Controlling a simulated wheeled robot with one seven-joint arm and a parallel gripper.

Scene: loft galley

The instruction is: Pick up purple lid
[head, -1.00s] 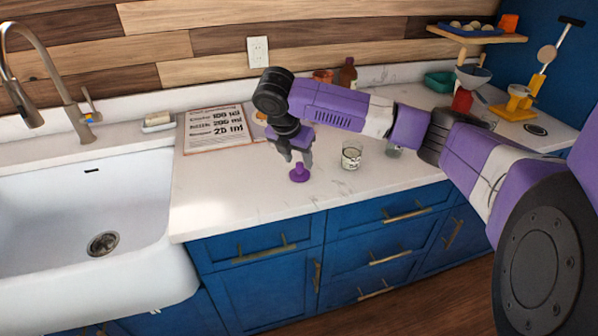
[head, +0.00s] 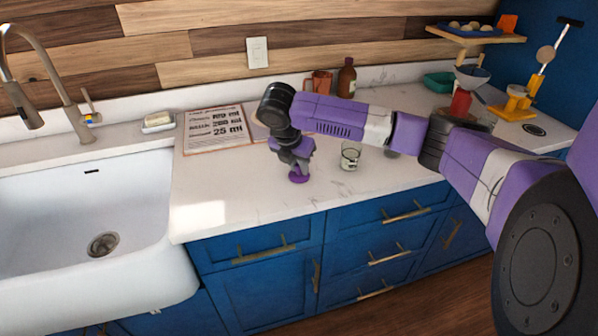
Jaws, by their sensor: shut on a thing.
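The small purple lid (head: 299,179) lies on the white counter (head: 240,200), close to its front edge. My gripper (head: 298,168) points down right over the lid, with its fingers shut on the lid's upper part. The lid's knob is hidden by the fingers, and its round base shows below them. The lid looks to be at counter level; I cannot tell whether it is clear of the surface.
A glass (head: 350,156) stands just right of my gripper. A printed sheet (head: 216,128) lies to the left, near the white sink (head: 80,220). A brown bottle (head: 347,79) and a copper-coloured mug (head: 319,83) stand at the back. The counter's front left is clear.

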